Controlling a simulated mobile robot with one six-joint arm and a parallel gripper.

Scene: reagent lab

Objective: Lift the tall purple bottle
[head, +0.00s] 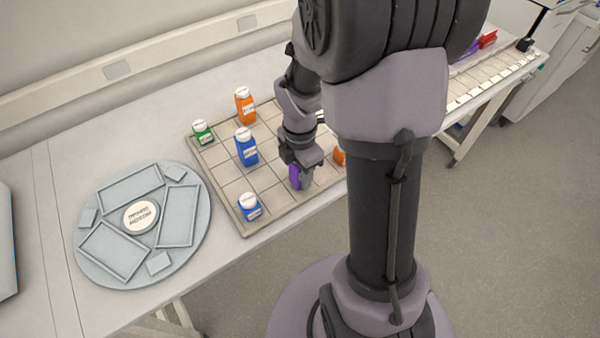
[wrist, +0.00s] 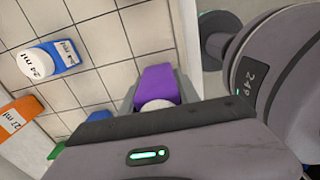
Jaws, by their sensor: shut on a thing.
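The purple bottle (head: 295,177) is at the front right part of the gridded tray (head: 227,193), partly hidden by my gripper (head: 303,181). In the wrist view the purple bottle (wrist: 156,82) shows its purple body and white cap between the two grey fingers. My gripper (wrist: 157,92) is shut on it. I cannot tell whether its base touches the tray.
On the tray stand a green bottle (head: 202,133), an orange bottle (head: 243,106), a taller blue bottle (head: 246,148) and a shorter blue bottle (head: 250,207). Another orange item (head: 339,156) is partly hidden behind my arm. A round grey carousel (head: 197,227) lies left.

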